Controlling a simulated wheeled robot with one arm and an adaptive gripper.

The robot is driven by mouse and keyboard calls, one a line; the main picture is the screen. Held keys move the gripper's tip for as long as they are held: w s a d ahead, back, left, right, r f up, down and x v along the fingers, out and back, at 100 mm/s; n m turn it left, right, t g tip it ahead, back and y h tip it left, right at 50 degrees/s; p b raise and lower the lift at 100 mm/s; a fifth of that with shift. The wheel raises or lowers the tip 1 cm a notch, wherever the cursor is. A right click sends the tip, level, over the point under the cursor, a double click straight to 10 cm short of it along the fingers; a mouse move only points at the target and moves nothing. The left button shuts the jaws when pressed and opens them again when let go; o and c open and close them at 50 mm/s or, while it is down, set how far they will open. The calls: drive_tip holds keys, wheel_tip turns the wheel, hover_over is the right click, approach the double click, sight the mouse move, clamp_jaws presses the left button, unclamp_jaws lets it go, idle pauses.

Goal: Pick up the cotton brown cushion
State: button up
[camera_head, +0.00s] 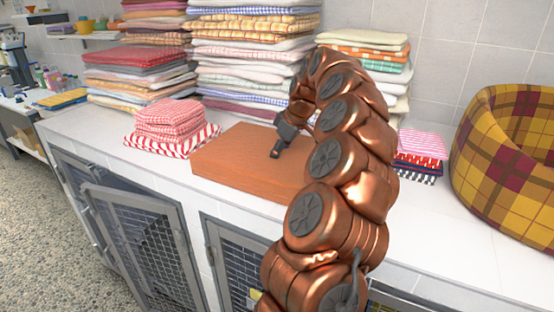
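The brown cushion (230,168) is a flat, thick, orange-brown rectangular slab. It lies on the white counter in the middle of the view. My copper-coloured arm comes up from the lower right and covers the cushion's right end. My gripper (276,153) is dark grey and points down over the cushion's upper middle part. Its tip appears at or just above the cushion's top face; I cannot tell whether it touches. The fingers look close together and small, so whether they are apart or hold anything is unclear.
Folded red-checked towels (170,124) sit left of the cushion. Tall towel stacks (250,60) stand behind it. Small folded cloths (421,146) and a yellow plaid pet bed (505,165) are to the right. A kennel door (145,245) hangs open below; the counter's right front is clear.

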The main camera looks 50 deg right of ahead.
drive_tip(key=shift+x, duration=0.8)
clamp_jaws()
